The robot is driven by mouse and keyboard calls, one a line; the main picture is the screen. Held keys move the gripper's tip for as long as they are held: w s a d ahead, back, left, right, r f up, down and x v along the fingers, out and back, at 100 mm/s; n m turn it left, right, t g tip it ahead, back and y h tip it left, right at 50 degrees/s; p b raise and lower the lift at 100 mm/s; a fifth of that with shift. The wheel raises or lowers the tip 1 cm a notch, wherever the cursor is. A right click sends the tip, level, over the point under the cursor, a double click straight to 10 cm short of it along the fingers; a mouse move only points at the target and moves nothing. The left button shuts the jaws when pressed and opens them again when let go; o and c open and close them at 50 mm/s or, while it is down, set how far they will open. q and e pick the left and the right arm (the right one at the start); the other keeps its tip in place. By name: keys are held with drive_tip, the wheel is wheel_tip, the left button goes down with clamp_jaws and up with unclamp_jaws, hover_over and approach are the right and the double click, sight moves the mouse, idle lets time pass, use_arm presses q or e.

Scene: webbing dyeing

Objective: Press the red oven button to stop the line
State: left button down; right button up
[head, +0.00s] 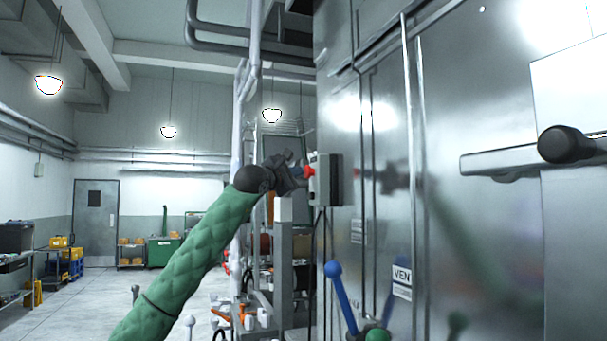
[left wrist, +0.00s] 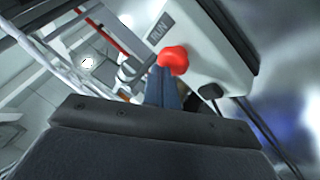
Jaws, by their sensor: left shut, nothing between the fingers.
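The red oven button (head: 309,172) sticks out from the left side of a grey control box (head: 328,180) on the steel oven wall. My left gripper (head: 300,171) is shut and empty, with its fingertips at the button in the head view. In the left wrist view the red button (left wrist: 173,59) shows just beyond the tips of my closed fingers (left wrist: 164,80), on the pale box face (left wrist: 205,45). Tips and button look very close or touching; I cannot tell which. My right gripper is not in view.
The steel oven (head: 460,120) fills the right side, with a long handle (head: 520,160) and a black knob (head: 567,145). A blue-knobbed lever (head: 340,295) stands below the box. Pipes and a metal frame stand behind my left arm. Open floor (head: 80,300) lies to the left.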

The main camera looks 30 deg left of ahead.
use_arm(q)
drive_tip(key=shift+w, duration=0.1)
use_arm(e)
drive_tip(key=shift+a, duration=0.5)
use_arm(q)
drive_tip(key=shift+s+a+b, duration=0.5)
drive_tip(key=shift+s+a, duration=0.05)
drive_tip(key=shift+s, duration=0.2)
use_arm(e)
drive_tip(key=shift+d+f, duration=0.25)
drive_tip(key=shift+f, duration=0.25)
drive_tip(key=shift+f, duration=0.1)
